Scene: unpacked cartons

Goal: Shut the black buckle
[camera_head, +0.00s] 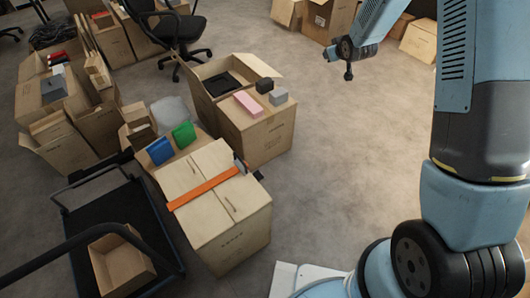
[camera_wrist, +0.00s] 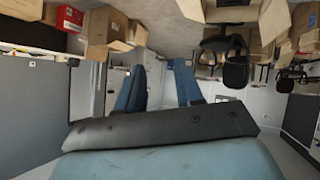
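A closed carton (camera_head: 243,222) stands in front of me with an orange strap (camera_head: 205,188) across its lid. Small dark pieces at the strap's right end, by the carton's far right edge, look like the black buckle (camera_head: 258,175). They are too small to tell whether the buckle is open or shut. My gripper (camera_head: 337,66) hangs above the floor at the upper middle, well away from the carton. Its two dark fingers look apart, with nothing between them. The wrist view shows two blue finger shapes (camera_wrist: 158,90) apart; the buckle cannot be made out there.
A carton (camera_head: 268,140) behind bears pink, black and grey blocks; an open carton (camera_head: 205,103) stands beside it. Blue and green items (camera_head: 160,150) lie left of the strapped carton. A black trolley (camera_head: 150,225) stands front left.

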